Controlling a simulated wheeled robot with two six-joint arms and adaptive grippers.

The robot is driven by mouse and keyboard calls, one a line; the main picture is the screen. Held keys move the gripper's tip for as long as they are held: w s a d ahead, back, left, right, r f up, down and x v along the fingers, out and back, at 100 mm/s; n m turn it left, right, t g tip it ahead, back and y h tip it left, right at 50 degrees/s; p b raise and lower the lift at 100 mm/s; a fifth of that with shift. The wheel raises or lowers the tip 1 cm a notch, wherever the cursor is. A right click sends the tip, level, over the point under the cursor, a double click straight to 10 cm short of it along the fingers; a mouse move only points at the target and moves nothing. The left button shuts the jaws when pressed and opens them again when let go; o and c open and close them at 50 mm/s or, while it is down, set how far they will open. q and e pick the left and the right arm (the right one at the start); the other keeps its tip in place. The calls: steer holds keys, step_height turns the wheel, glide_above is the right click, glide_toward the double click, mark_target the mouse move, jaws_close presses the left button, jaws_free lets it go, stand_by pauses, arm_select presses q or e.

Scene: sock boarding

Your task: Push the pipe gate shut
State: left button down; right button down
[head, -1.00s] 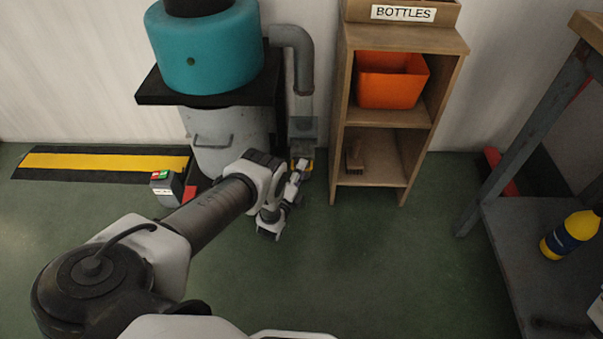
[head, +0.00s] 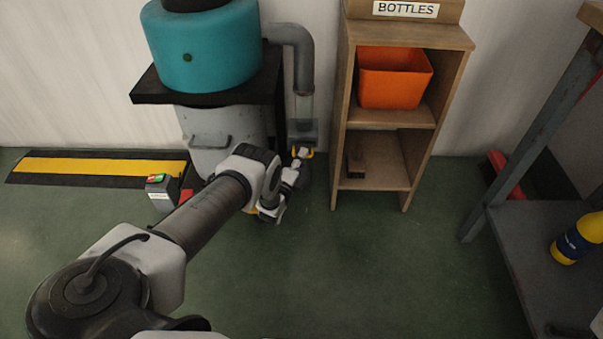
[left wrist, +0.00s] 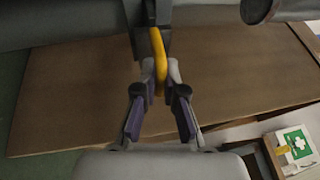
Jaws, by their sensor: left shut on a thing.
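The grey pipe (head: 303,65) bends down the wall beside the teal-topped machine (head: 200,45). The gate's yellow handle (head: 303,152) shows just below the pipe's lower end in the head view. In the left wrist view the yellow handle (left wrist: 158,50) runs down from a dark bracket to between my fingers. My left gripper (left wrist: 160,78) is shut on this handle; in the head view the gripper (head: 299,160) is small and partly hidden by its own wrist. The gate plate itself is not clear to see. My right gripper is not in view.
A wooden shelf (head: 340,150) with an orange bin (head: 393,78) stands close right of the pipe. A control box with green and red buttons (head: 160,188) stands left of my arm. A workbench (head: 530,235) is at right. The middle floor is clear.

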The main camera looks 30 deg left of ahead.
arm_select(q)
steer(key=shift+w+a+r, duration=0.1)
steer(key=shift+w+a, duration=0.05)
steer(key=c, duration=1.2)
jaws_free()
steer(key=shift+c, duration=0.2)
steer(key=v, duration=1.2)
